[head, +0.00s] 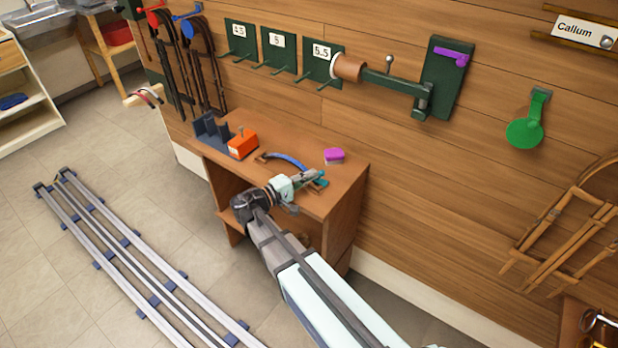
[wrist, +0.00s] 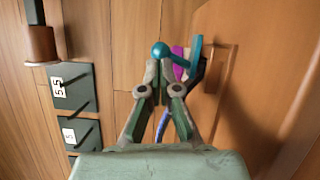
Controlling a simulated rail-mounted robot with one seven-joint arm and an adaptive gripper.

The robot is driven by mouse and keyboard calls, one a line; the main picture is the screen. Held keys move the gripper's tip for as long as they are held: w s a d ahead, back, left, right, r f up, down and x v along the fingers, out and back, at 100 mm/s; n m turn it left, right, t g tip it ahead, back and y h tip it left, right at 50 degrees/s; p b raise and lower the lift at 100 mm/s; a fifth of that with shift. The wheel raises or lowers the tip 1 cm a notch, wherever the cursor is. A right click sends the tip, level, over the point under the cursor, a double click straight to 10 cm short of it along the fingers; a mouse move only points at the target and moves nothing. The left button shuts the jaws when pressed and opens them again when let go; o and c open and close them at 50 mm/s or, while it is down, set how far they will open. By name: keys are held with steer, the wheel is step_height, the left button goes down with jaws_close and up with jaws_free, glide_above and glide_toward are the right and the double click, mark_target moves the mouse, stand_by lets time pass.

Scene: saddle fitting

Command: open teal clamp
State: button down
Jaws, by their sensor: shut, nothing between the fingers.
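The teal clamp (head: 319,183) shows in the head view at the desk's front edge, partly behind my gripper. In the wrist view its teal ball knob (wrist: 160,49) sits right at my fingertips, and a teal bar (wrist: 194,52) stands just to the right. My gripper (wrist: 157,72) is shut, its fingertips together just below the knob with nothing between them. I cannot tell whether the tips touch the knob. In the head view my gripper (head: 307,177) is over the front of the desk. The lower part of the clamp is hidden.
On the desk (head: 350,174) are a blue curved piece (head: 287,160), a purple-topped block (head: 334,155), an orange box (head: 242,143) and a dark rack (head: 210,132). Numbered green plates (head: 278,50) with pegs and a green wall bracket (head: 440,90) with an arm are above.

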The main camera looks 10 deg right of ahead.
steer(key=shift+s+d+r+m+y+b, duration=0.25)
steer(key=shift+m+b, duration=0.75)
steer(key=shift+b, duration=0.55)
steer(key=m+b, duration=0.1)
steer(key=b, duration=0.1)
steer(key=s+r+m+y+b, duration=0.1)
steer(key=b, duration=0.1)
steer(key=shift+d+m+y, duration=0.25)
steer(key=shift+d+m, duration=0.15)
steer(key=shift+s+d+r+m+y+b, duration=0.15)
steer(key=shift+s+d+m+y+b, duration=0.3)
steer(key=shift+m+b, duration=0.8)
steer(key=shift+s+d+r+m+y+b, duration=0.15)
steer(key=shift+s+d+m+y+b, duration=0.3)
steer(key=shift+m+b, duration=0.75)
steer(key=shift+s+n+b, duration=0.1)
steer(key=shift+n+b, duration=0.25)
steer(key=shift+b, duration=0.25)
steer(key=w+r+p+v, duration=0.1)
steer(key=w+v, duration=0.1)
steer(key=v, duration=1)
steer(key=shift+a+r, duration=0.3)
steer(key=shift+a, duration=0.35)
steer(key=shift+s, duration=0.1)
